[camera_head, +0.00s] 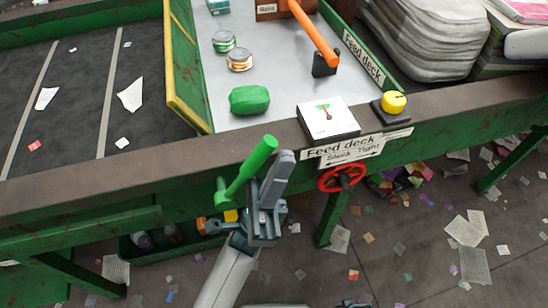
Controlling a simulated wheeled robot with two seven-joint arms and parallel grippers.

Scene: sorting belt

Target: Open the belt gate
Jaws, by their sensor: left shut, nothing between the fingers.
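The belt gate (187,70) is a long panel with a yellow edge and a green face, standing between the dark belt (75,90) and the grey feed deck (285,88). A bright green lever handle (252,166) sticks up at a tilt in front of the table's front beam. My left gripper (279,172) is shut and empty, just right of the lever; whether they touch is unclear. The gripper hides part of the lever's base. A small dark grey part at the bottom edge may be my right gripper (351,304); its fingers cannot be made out.
A red handwheel (342,177) sits below the front beam, right of my gripper. A dial box (328,119) and a yellow button (394,102) stand on the beam. A green lump (250,100), cans and an orange-handled tool (315,35) are on the deck. Scraps litter the floor.

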